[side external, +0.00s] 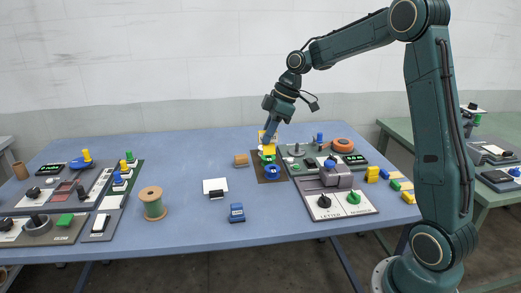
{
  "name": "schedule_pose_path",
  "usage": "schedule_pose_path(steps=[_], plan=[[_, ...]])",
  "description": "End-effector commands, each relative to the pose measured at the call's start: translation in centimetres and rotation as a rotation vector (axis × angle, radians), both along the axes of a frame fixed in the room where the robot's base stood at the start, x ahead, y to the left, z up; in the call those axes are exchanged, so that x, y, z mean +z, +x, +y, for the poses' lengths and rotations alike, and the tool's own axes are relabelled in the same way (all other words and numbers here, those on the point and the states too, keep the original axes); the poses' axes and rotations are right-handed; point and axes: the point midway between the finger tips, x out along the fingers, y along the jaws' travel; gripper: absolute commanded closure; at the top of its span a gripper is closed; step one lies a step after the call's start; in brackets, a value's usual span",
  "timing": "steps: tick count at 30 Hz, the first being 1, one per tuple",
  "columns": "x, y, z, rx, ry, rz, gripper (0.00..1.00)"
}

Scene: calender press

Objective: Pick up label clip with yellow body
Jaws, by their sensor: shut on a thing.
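My gripper (268,138) reaches down from the upper right over the middle of the blue table. It is shut on the label clip with yellow body (269,150), which shows yellow with a white part at the fingertips. The clip is above or just at a small brown mat (261,179). A green piece (267,159) and a round blue piece (272,172) show right below it at the mat. I cannot tell whether the clip touches them. The fingers hide part of the clip.
A control panel (322,206) with knobs stands close on the right, with yellow blocks (372,174) beyond it. A white card holder (215,187), blue clip (237,212), tan block (241,160) and spool (152,203) stand left. The table's front middle is mostly clear.

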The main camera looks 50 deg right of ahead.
Motion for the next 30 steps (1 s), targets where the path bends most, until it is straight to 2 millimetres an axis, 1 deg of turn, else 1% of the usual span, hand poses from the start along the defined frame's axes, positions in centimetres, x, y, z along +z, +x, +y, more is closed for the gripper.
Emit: schedule_pose_path(steps=[1, 3, 8, 25, 30], plan=[[0.6, 0.0, 0.0, 0.0, -0.001, -0.002, 1.0], [1.3, 0.0, 0.0, -0.001, -0.001, -0.002, 1.0], [1.9, 0.0, 0.0, 0.0, -0.001, -0.001, 1.0], [2.0, 0.0, 0.0, 0.0, 0.0, 0.0, 1.0], [2.1, 0.4, 0.0, 0.001, 0.001, 0.0, 1.0]])
